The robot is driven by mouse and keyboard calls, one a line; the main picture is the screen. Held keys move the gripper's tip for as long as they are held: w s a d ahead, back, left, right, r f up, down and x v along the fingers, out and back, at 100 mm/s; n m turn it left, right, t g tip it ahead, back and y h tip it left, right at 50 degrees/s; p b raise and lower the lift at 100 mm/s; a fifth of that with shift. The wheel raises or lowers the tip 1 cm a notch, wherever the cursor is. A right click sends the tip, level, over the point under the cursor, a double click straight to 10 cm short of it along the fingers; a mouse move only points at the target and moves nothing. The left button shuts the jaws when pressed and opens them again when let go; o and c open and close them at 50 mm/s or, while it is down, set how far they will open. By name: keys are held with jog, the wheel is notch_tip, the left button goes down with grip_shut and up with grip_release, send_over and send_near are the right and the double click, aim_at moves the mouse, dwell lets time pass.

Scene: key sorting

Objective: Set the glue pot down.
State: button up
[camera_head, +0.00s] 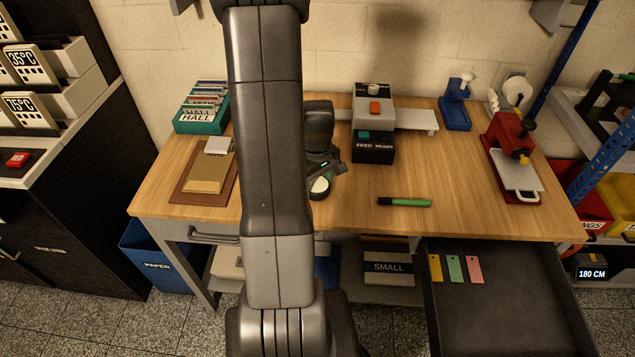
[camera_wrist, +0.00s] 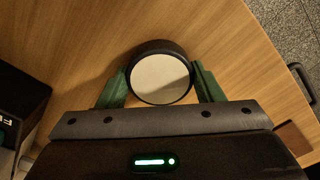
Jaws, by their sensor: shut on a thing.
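The glue pot (camera_head: 320,187) is a short round pot with a dark rim and a pale cream top. It shows in the wrist view (camera_wrist: 161,79) between the two green fingers of my gripper (camera_wrist: 161,88), which is shut on it. In the head view my gripper (camera_head: 324,178) is low over the wooden workbench (camera_head: 345,217), left of the green marker. The pot looks upright. I cannot tell whether its base touches the bench top, and my arm hides part of that area.
A green marker (camera_head: 404,202) lies right of the pot. The feed machine (camera_head: 373,140) stands behind. An open drawer (camera_head: 490,310) holds three coloured tags.

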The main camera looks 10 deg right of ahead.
aim_at(317, 185)
jog(key=shift+f, duration=0.2)
jog(key=o, duration=1.1)
jog(key=shift+c, duration=0.2)
jog(key=shift+r, duration=0.1)
notch_tip(317, 185, up, 12)
jog(key=shift+r, duration=0.15)
jog(key=shift+s, duration=0.1)
